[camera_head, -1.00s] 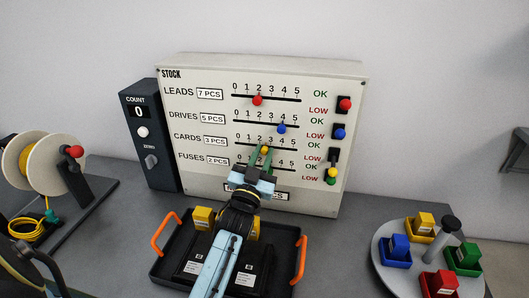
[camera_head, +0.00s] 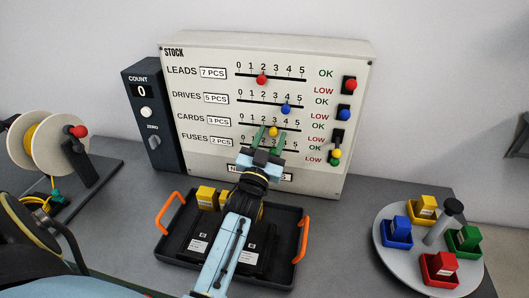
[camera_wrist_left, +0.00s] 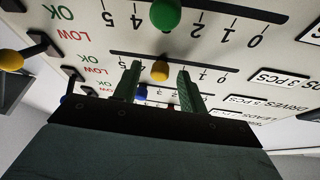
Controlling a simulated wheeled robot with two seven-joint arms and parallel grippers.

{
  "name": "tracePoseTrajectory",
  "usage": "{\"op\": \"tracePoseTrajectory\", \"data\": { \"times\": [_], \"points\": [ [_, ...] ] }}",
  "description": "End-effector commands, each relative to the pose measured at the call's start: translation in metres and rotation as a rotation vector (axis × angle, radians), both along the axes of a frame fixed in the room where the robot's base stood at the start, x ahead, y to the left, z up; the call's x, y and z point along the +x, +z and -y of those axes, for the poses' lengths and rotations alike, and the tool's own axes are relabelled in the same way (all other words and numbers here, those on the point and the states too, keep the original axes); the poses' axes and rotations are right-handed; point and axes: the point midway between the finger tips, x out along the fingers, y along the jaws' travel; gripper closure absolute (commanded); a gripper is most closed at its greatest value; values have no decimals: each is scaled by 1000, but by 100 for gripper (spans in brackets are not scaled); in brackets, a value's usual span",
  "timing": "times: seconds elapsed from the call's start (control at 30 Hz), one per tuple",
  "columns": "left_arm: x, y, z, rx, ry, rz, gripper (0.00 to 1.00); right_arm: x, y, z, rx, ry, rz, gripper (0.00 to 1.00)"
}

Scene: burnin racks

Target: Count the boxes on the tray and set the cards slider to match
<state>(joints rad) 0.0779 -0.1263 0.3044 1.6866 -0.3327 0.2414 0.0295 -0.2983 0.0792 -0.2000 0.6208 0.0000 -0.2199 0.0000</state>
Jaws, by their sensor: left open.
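The yellow cards knob (camera_head: 273,131) sits near 3 on its slider; it also shows in the left wrist view (camera_wrist_left: 160,70). My left gripper (camera_head: 270,138) is open, its green fingers on either side of the knob, with gaps visible in the left wrist view (camera_wrist_left: 157,82). The black tray (camera_head: 172,256) with orange handles stands in front of the panel. Yellow boxes (camera_head: 205,197) stand at its back, and dark boxes with white labels (camera_head: 196,244) lie nearer. My left arm hides part of the tray, so I cannot count everything. My right gripper is out of view.
The stock panel (camera_head: 350,60) also carries a red leads knob (camera_head: 262,79), a blue drives knob (camera_head: 286,109) and a green fuses knob (camera_wrist_left: 165,14). The count box (camera_head: 141,91) reads 0. A round tray (camera_head: 392,270) with coloured boxes stands right; a cable reel (camera_head: 35,140) stands left.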

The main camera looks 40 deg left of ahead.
Motion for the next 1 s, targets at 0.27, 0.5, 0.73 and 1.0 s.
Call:
{"op": "tracePoseTrajectory", "data": {
  "times": [0.27,0.5,0.73,1.0],
  "points": [
    [-47,-23,13,-1,0,-4,58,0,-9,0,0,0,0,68],
    [-91,-41,25,-2,1,-5,58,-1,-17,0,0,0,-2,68],
    [-113,-49,31,0,0,-1,58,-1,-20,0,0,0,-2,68],
    [-116,-49,32,0,0,0,58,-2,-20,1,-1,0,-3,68]
  ]
}}
